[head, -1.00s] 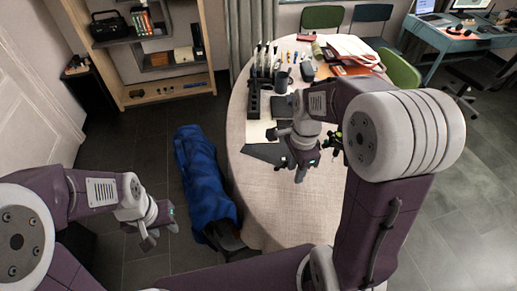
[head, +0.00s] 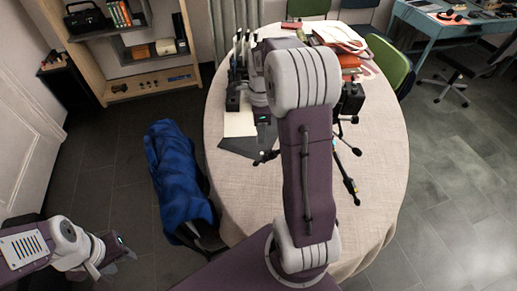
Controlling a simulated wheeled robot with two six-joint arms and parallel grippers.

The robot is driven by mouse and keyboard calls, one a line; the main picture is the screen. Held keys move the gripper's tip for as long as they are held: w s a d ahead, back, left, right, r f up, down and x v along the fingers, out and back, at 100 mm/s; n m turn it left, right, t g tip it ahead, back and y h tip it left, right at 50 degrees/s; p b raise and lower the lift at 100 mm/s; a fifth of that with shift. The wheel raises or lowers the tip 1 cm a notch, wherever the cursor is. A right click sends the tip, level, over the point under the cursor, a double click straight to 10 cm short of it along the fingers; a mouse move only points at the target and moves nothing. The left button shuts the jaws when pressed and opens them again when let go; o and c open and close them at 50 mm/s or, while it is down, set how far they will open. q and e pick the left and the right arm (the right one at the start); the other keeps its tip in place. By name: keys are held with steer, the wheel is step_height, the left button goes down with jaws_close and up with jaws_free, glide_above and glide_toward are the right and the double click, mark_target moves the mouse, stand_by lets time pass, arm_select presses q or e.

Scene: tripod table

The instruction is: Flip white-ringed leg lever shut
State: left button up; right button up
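A black tripod (head: 346,176) stands on the round table, its thin legs spread out to both sides of my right arm. Its middle is hidden behind that arm. Small coloured marks show on the legs, but I cannot make out a white ring or a lever at this size. My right gripper (head: 262,110) is over the table, left of the tripod, beside the dark items there. Its fingers are mostly hidden and I cannot tell whether they are open. My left gripper (head: 112,261) is open and empty at the lower left, over the floor, away from the table.
The round table (head: 235,185) has a clear cloth at its front. Dark holders, a white sheet (head: 240,122) and red items (head: 349,62) crowd its back. A blue-draped chair (head: 178,175) stands left, a green chair (head: 388,62) back right.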

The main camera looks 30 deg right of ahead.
mark_target(260, 153)
step_height(260, 153, down, 9)
steer(key=shift+b, duration=0.9)
jaws_close()
